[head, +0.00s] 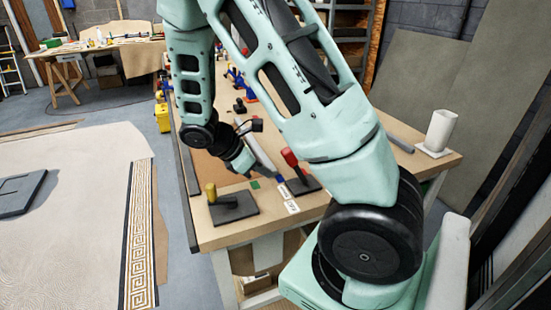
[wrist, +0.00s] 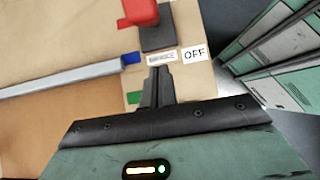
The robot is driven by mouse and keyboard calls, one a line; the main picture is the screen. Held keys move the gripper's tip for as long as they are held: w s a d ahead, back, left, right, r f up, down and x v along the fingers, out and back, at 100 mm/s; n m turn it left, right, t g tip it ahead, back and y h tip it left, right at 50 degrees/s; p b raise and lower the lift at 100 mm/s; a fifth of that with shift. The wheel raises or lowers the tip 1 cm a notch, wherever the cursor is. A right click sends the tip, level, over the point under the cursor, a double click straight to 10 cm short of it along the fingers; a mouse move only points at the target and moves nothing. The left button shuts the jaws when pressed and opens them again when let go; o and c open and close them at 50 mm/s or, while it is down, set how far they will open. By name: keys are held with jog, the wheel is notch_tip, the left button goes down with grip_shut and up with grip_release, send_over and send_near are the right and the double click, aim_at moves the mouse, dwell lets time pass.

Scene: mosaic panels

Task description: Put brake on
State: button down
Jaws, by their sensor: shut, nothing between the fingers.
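A lever with a red handle (head: 290,159) on a dark base stands near the table's front edge; the red handle also shows at the top of the wrist view (wrist: 141,11). A white label reading OFF (wrist: 194,53) lies beside it, with a smaller label (wrist: 161,58) too blurred to read surely. A second lever with a yellow handle (head: 211,191) sits on a dark plate to the left in the head view. My gripper (wrist: 158,72) is shut and empty, its tips just short of the small label and apart from the red handle.
The wooden table (head: 230,236) carries a grey bar (wrist: 60,78), a blue marker (wrist: 131,58) and a green marker (wrist: 133,97). A white holder (head: 440,131) stands at the right corner. My arm covers part of the table in the head view.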

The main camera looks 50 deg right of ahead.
aim_at(296, 166)
jog(key=shift+s+d+r+p, duration=0.35)
jog(key=shift+s+d+r, duration=0.15)
jog(key=shift+d, duration=0.25)
jog(key=shift+s+d+r+p, duration=0.4)
jog(key=shift+d+r, duration=0.1)
jog(key=shift+d, duration=0.25)
jog(key=shift+r, duration=0.1)
